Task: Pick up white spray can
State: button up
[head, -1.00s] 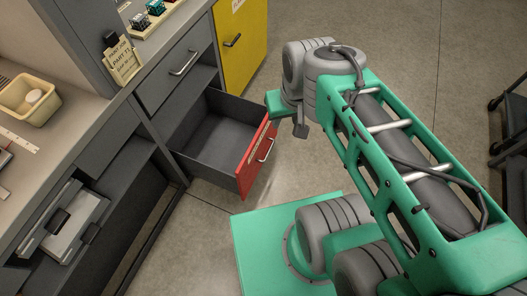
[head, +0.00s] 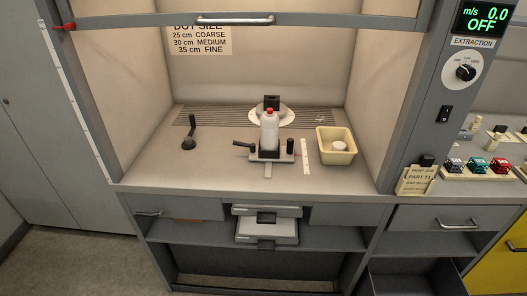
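The white spray can (head: 269,131) stands upright inside the extraction booth, with a small red tip on top. It is at a dark stand (head: 284,154) with a lever on its left; I cannot tell if it is clamped. A round white disc (head: 285,117) with a dark block is behind it. My gripper is not in view.
A cream tray (head: 322,153) holding a white round item stands right of the can. A black crank (head: 190,135) is at left. A barred sash (head: 236,20) crosses the booth's top. Below right, a drawer (head: 405,283) sticks out.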

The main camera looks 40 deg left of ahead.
aim_at(269, 123)
jog(key=u, duration=1.55)
jog(key=k, duration=0.35)
jog(key=u, duration=1.8)
jog(key=i, duration=0.95)
jog(key=z, duration=1.15)
jog(key=i, duration=1.15)
jog(key=z, duration=0.3)
